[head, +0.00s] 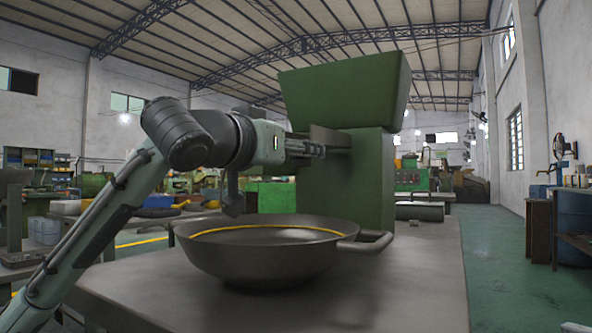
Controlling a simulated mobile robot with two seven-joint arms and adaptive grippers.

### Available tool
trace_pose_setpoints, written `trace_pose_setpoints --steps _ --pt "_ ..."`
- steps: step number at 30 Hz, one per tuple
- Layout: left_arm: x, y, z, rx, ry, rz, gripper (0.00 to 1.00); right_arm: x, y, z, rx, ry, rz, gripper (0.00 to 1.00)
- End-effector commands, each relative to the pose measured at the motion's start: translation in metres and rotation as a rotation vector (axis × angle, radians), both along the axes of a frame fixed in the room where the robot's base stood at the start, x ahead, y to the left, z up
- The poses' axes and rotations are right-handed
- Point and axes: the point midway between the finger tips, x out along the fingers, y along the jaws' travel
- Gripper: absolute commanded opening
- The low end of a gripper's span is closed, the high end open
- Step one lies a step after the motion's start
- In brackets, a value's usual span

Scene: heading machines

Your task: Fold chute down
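The green machine (362,185) stands on the table with a wide green hopper (345,92) on top. A grey metal chute piece (328,136) sticks out from the machine's left side, below the hopper, and looks raised above the bowl. My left arm comes in from the left, and my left gripper (303,147) is at the chute, its fingers pointing right and overlapping it. I cannot tell whether the fingers touch or grip it. My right gripper is out of view.
A large dark metal bowl (262,262) with a yellow ring inside stands on the grey table (410,290), below the chute and my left gripper. A handle-like bar joins its right side. The green floor on the right is open; workbenches and a blue drum (572,225) stand beyond.

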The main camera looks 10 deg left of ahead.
Motion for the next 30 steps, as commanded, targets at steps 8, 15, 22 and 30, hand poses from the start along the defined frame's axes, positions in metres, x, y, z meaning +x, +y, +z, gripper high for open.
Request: trace_pose_setpoints --steps 8,15,22,30 --pt "0.0 0.0 0.054 -0.001 -0.001 0.0 0.48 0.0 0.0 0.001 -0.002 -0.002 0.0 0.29" --pt "0.001 0.0 0.069 0.001 0.002 0.0 0.48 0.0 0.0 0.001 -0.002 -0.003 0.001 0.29" --pt "0.0 0.0 0.069 0.001 0.003 0.0 0.48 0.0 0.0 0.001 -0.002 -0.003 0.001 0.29" --pt "-0.01 0.004 0.066 0.001 0.002 0.0 0.48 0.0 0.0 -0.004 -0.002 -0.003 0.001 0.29"
